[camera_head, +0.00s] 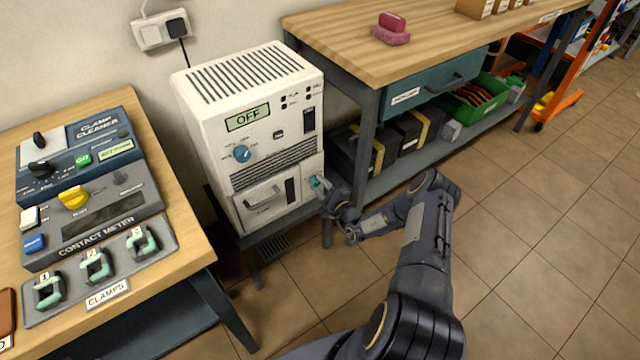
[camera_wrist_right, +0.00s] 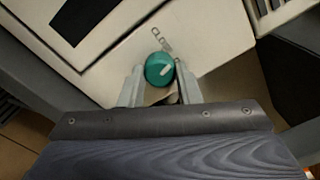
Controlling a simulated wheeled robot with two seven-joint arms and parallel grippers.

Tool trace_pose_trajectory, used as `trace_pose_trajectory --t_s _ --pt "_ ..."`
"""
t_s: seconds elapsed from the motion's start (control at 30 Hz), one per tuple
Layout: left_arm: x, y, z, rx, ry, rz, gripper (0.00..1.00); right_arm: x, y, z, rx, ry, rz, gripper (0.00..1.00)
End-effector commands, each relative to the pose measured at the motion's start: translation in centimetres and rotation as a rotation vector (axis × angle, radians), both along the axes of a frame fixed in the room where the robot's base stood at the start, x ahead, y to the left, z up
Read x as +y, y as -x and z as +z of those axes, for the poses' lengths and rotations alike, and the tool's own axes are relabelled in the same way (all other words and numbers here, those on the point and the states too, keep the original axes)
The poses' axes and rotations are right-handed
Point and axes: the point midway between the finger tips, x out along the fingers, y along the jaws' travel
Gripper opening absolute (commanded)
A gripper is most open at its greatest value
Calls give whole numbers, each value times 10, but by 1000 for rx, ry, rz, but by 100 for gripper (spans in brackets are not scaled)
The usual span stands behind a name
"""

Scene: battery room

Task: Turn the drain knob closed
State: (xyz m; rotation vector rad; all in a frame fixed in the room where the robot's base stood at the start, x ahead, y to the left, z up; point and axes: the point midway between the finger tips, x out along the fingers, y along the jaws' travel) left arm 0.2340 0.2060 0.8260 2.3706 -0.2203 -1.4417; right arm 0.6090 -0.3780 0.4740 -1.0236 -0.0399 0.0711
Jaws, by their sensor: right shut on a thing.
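The drain knob (camera_wrist_right: 158,70) is a teal round knob with a pale pointer mark, low on the front of a white machine (camera_head: 250,90). In the head view the drain knob (camera_head: 314,183) shows only in part beside my right gripper (camera_head: 325,188). In the right wrist view my right gripper (camera_wrist_right: 160,84) has its two fingers on either side of the knob and is shut on it. The machine's display reads OFF. My left gripper is not in view.
A wooden table (camera_head: 190,262) with a clamp cleaner, a contact meter and clamps stands at left. A workbench (camera_head: 440,42) with a drawer and lower shelf stands right of the machine. The tiled floor at right is clear.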

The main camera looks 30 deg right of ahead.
Motion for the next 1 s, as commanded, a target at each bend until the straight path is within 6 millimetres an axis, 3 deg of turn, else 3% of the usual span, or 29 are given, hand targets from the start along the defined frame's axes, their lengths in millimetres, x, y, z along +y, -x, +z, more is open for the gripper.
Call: trace_pose_trajectory --t_s 0.5,1.0 --pt "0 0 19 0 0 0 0 1 1 1 -31 418 2 7" --pt "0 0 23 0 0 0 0 0 0 0 -42 559 1 7"
